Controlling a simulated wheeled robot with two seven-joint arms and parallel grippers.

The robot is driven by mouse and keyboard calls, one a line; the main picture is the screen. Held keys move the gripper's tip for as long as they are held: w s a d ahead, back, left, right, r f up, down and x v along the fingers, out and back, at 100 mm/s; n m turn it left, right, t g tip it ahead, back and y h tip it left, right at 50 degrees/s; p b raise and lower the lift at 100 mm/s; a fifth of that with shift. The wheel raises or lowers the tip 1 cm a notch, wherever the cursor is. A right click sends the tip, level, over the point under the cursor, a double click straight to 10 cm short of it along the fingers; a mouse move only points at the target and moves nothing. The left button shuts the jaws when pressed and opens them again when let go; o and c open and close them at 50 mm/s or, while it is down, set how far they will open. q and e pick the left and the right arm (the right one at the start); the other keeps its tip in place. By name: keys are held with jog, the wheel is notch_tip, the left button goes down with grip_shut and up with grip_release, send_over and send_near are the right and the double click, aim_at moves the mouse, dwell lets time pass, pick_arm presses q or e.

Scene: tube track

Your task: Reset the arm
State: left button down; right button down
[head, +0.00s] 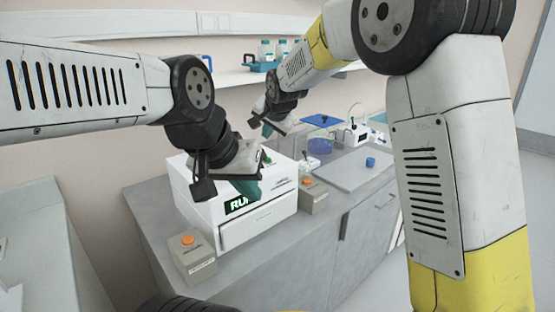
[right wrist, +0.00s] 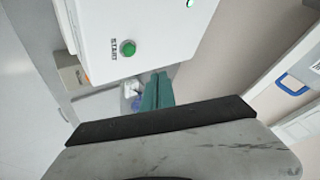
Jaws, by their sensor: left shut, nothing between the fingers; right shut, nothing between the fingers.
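My left gripper (head: 249,189) is in front of the white machine, its teal fingers shut and empty, pointing down near the machine's dark display with green letters. My right gripper (head: 267,130) is farther back, over the rear of the bench beside the machine; its teal fingertips are shut and empty. The shut teal fingers also show in the right wrist view (right wrist: 156,92), close to the white machine (right wrist: 140,30) with its green START button (right wrist: 127,48). The left arm hides part of the machine's top.
The white machine (head: 264,228) stands on a grey bench (head: 290,262). Grey boxes with orange buttons stand at its front left (head: 192,264) and right (head: 313,200). A pale board (head: 350,174) holds a blue cap (head: 370,162). A wall shelf (head: 232,79) carries bottles in a blue rack.

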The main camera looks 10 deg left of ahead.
dwell(0.4)
jog(key=s+d+r, duration=0.1)
jog(key=s+d, duration=0.3)
jog(key=d, duration=0.4)
jog(key=s+d+r+n+g, duration=0.1)
jog(key=s+d+r, duration=0.1)
jog(key=s+d, duration=0.35)
jog(key=s+d+r, duration=0.1)
jog(key=s+d, duration=0.2)
jog(key=d, duration=0.6)
jog(key=s+d+f+n, duration=0.1)
jog(key=s+d, duration=0.2)
jog(key=s, duration=0.3)
jog(key=s+d+f+n+h, duration=0.1)
jog(key=s+d, duration=0.2)
jog(key=s, duration=0.4)
jog(key=s+d+f+n+g+h, duration=0.1)
jog(key=s+d, duration=0.3)
jog(key=s, duration=0.2)
jog(key=shift+s+f, duration=0.25)
jog(key=shift+s, duration=0.05)
jog(key=shift+d, duration=0.1)
